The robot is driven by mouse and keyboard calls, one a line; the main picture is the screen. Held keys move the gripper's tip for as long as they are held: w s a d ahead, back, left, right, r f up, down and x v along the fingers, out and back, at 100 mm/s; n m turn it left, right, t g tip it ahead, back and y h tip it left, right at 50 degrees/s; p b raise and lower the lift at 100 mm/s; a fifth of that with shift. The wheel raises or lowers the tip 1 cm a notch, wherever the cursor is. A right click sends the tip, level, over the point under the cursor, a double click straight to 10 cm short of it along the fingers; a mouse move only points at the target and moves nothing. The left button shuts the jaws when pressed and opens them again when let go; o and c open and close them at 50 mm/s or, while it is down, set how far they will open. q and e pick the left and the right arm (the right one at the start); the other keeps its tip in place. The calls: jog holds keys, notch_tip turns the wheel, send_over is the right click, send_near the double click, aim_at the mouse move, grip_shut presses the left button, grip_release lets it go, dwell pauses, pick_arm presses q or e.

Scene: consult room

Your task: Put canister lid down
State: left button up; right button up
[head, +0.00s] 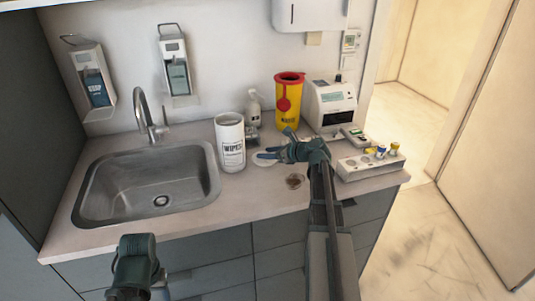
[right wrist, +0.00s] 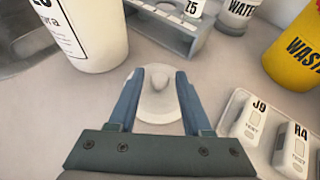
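The canister lid (head: 266,160) is a round white disc with a small knob. It appears to lie flat on the counter, just right of the white wipes canister (head: 230,143). My right gripper (head: 273,146) is open above it. In the right wrist view the lid (right wrist: 157,102) shows between the two blue fingers, and the fingers hide its side edges; no firm grip shows. The canister (right wrist: 88,32) stands upright at the upper left of that view. My left gripper (head: 133,268) is low in front of the counter; its fingers cannot be made out.
A sink (head: 150,185) lies to the left. A yellow sharps bin (head: 288,100), a white bottle (head: 254,108) and a white device (head: 331,105) stand behind the lid. A pale tray (head: 368,166) is at the right. A small brownish round item (head: 294,181) lies near the front edge.

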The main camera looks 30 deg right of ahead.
jog(key=shift+o, duration=0.2)
jog(key=shift+r, duration=0.1)
jog(key=shift+s+r+p, duration=0.1)
jog(key=shift+r+p, duration=0.1)
jog(key=shift+p, duration=0.15)
jog(key=p+v, duration=0.4)
jog(key=v, duration=0.6)
jog(key=shift+s+d+r, duration=0.1)
jog(key=shift+s+r, duration=0.05)
jog(key=shift+s, duration=0.1)
jog(key=shift+s+d+r+p, duration=0.2)
jog(key=shift+s+d+p, duration=0.05)
jog(key=shift+s+p, duration=0.25)
